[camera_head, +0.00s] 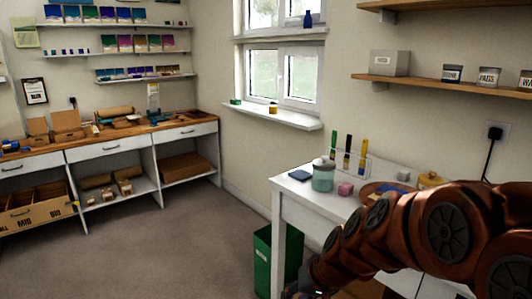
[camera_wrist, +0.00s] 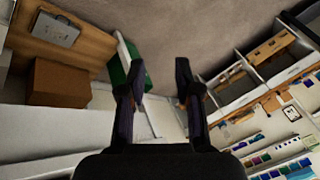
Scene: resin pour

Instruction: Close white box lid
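I cannot pick out a white box with a lid for certain. In the head view, a pale grey box (camera_head: 390,63) stands on the right wall shelf and looks closed. In the wrist view, my gripper (camera_wrist: 156,78) has its two dark fingers wide apart with nothing held between them. Pale flat surfaces show behind and to the left of the fingers, but I cannot tell whether any belongs to a box. In the head view, my arm fills the lower right, and the gripper end is mostly out of frame at the bottom.
A brown box (camera_wrist: 58,83) lies left there. The floor (camera_head: 165,245) is clear.

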